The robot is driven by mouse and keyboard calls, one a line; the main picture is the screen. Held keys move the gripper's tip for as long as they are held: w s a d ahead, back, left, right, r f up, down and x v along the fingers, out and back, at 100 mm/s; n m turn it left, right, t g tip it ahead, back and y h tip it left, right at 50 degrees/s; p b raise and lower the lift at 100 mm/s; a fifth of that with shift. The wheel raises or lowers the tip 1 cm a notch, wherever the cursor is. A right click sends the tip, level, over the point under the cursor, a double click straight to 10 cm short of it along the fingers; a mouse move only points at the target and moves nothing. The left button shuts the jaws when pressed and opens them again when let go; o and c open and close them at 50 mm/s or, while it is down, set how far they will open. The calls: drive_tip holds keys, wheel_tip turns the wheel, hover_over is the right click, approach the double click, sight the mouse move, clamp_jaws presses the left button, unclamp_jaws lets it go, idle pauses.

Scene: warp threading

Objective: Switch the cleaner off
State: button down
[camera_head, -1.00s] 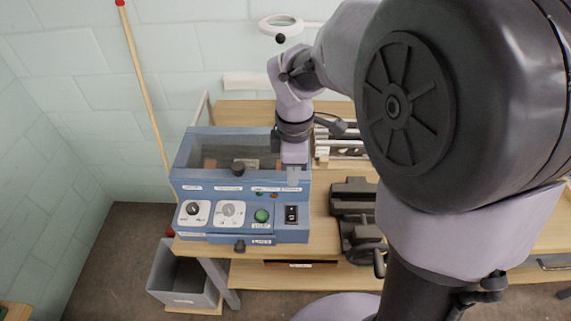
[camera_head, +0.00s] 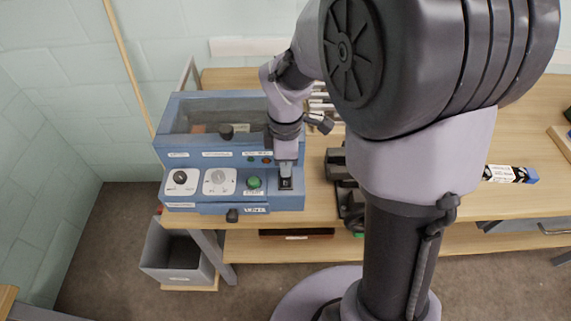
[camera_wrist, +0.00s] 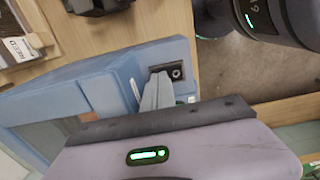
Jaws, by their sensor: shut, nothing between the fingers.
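The cleaner is a blue box (camera_head: 200,153) with a clear-lidded tank on the bench. Its front panel has two dials (camera_head: 181,180), a green button (camera_head: 254,182) and a black rocker switch (camera_head: 286,184) at the right. My gripper (camera_head: 286,174) is shut and empty, pointing down at the switch and covering its upper part. In the wrist view the closed fingers (camera_wrist: 157,92) are right beside the black switch (camera_wrist: 175,71), whose round mark shows. I cannot tell whether they touch it or which way the rocker is tipped.
Dark machinery (camera_head: 345,185) stands just right of the cleaner. A grey bin (camera_head: 170,257) is below the bench at left. Bench top (camera_head: 420,200) is partly clear at right.

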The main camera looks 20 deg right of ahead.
drive_tip(key=shift+f, duration=0.15)
drive_tip(key=shift+s, duration=0.15)
drive_tip(key=shift+s+a+r, duration=0.2)
drive_tip(key=shift+s+r, duration=0.05)
drive_tip(key=shift+s, duration=0.35)
